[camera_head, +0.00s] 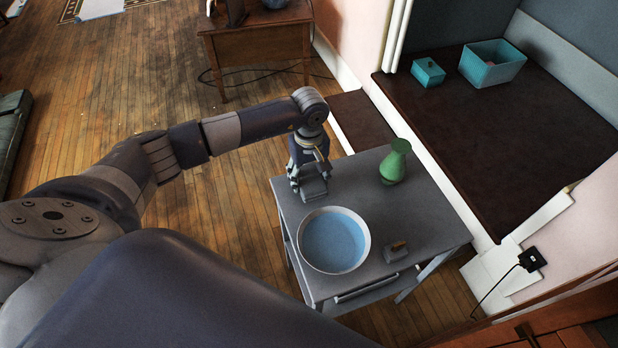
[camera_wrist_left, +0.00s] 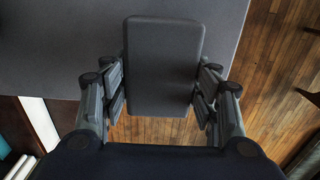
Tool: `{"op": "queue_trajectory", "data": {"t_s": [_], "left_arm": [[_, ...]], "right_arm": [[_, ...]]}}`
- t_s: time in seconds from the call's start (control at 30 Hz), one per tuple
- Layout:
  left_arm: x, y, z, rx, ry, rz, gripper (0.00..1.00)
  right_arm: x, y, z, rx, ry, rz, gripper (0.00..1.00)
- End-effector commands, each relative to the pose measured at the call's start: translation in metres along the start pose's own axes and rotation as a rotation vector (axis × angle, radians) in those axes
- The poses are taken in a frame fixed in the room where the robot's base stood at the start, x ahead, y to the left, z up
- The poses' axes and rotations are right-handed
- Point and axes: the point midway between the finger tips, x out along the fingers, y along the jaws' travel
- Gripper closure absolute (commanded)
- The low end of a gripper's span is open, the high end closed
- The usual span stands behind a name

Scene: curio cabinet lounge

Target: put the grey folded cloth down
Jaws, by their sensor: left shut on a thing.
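The grey folded cloth (camera_wrist_left: 163,60) is a flat, rounded rectangle between the fingers of my left gripper (camera_wrist_left: 162,88). In the head view, the left gripper (camera_head: 309,174) is at the far left corner of a grey side table (camera_head: 345,188). It is shut on the cloth (camera_head: 314,189), which shows only in part below the fingers. In the wrist view, the cloth's far part overlaps the tabletop (camera_wrist_left: 60,45) and its near part overlaps the floor. I cannot tell whether the cloth touches the table. My right gripper is not in view.
On the table stand a white bowl with a blue inside (camera_head: 334,240), a green vase (camera_head: 394,162) and a small grey holder with a brown item (camera_head: 396,250). A dark bench (camera_head: 500,140) with two teal boxes is at the right. Some tabletop between the cloth and vase is clear.

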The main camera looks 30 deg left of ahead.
Motion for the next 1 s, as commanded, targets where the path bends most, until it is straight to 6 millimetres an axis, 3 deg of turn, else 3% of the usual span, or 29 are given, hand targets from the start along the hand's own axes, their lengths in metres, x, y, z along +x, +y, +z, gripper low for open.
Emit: {"op": "queue_trajectory", "data": {"t_s": [0.13, 0.5, 0.53, 0.6, 1.0], "left_arm": [[0.017, 0.0, 0.001, -0.001, -0.002, -0.001, 0.82], [0.022, 0.0, 0.0, 0.001, 0.0, 0.0, 0.82], [0.02, 0.0, 0.0, 0.0, 0.0, 0.0, 0.37], [0.02, 0.0, 0.001, 0.001, 0.0, 0.0, 0.24], [0.018, 0.0, 0.001, 0.001, -0.001, 0.0, 0.24]], "right_arm": [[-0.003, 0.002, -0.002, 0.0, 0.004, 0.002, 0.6], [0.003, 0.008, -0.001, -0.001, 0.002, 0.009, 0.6], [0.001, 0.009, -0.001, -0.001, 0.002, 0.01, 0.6], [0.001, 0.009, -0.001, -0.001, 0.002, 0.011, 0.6], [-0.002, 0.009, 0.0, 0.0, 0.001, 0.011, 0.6]]}}
